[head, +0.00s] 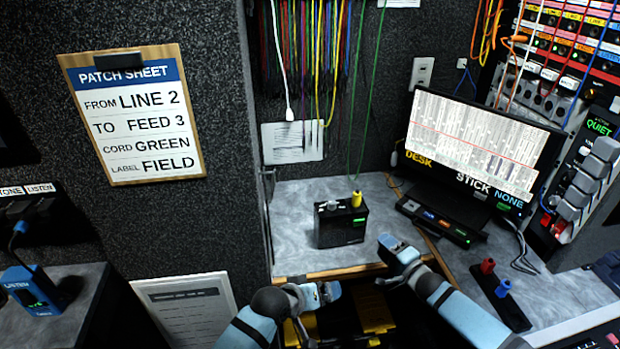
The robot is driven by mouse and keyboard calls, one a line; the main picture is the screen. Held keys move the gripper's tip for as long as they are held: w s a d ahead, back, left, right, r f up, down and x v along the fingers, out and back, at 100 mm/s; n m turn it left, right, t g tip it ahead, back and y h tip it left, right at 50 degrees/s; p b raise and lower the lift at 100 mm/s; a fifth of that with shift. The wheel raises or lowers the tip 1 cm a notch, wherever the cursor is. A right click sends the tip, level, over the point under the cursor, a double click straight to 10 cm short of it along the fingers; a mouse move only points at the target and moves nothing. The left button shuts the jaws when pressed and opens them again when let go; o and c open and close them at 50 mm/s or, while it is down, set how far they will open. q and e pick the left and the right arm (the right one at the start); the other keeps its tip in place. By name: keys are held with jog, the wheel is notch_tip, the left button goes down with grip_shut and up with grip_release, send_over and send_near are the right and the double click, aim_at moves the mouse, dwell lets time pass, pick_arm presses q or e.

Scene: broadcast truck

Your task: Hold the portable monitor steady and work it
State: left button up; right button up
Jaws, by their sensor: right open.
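A small black box (341,227), which I take to be the portable monitor, stands upright on the grey counter. A green cord comes down near the yellow plug. My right gripper (386,263) is open and empty, right of the box and nearer to me, not touching it. My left gripper (322,292) is below the box, in front of the counter edge and apart from the box. Its jaw gap does not show clearly.
A lit screen (475,138) stands behind a black button panel (434,222) at right. A black strip with red and blue posts (502,297) lies nearer. A patch sheet (135,115) hangs at left, above a blue listen unit (32,290). Cords hang behind. Counter left of the box is clear.

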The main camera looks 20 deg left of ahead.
pick_arm(q)
jog(key=w+r+n+h, duration=0.1)
jog(key=w+r+n, duration=0.4)
jog(key=w+r, duration=0.7)
notch_tip(320, 180, up, 9)
jog(key=n+g, duration=0.4)
jog(key=n, duration=0.6)
send_over(326, 209)
jog(key=a, duration=0.1)
jog(key=s+a+f+n+g, duration=0.3)
jog(key=f+n, duration=0.3)
jog(key=shift+y, duration=0.4)
jog(key=x, duration=1.2)
jog(key=shift+w+d+f, duration=0.1)
jog(key=shift+d+f, duration=0.1)
jog(key=shift+f, duration=0.15)
